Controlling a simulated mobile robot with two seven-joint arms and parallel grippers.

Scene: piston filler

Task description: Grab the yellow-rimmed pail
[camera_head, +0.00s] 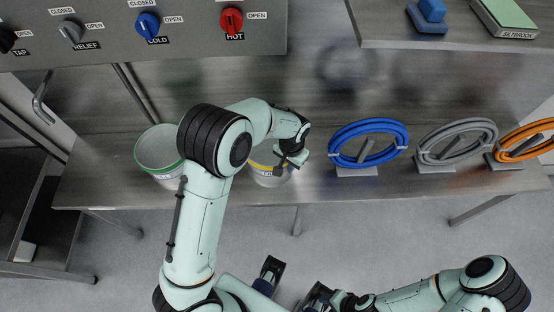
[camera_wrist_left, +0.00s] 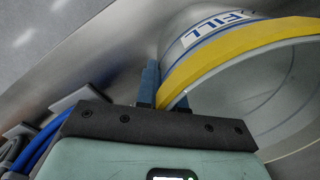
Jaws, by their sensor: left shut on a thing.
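The yellow-rimmed pail (camera_head: 268,178) stands on the steel table, partly hidden behind my left arm in the head view. In the left wrist view its yellow rim (camera_wrist_left: 235,45) and a label reading "FILL" on its pale wall show large and close. My left gripper (camera_head: 290,158) is at the pail's rim. It is shut on the rim, with a blue-padded finger (camera_wrist_left: 150,82) against the outside of the wall. My right gripper (camera_head: 316,296) is low in the head view, away from the pail, and its jaw state is unclear.
A green-rimmed pail (camera_head: 157,151) stands left of my left arm. Blue (camera_head: 368,143), grey (camera_head: 456,142) and orange (camera_head: 527,143) hose coils sit on stands to the right. A valve panel (camera_head: 190,38) and a raised shelf (camera_head: 460,40) lie at the back.

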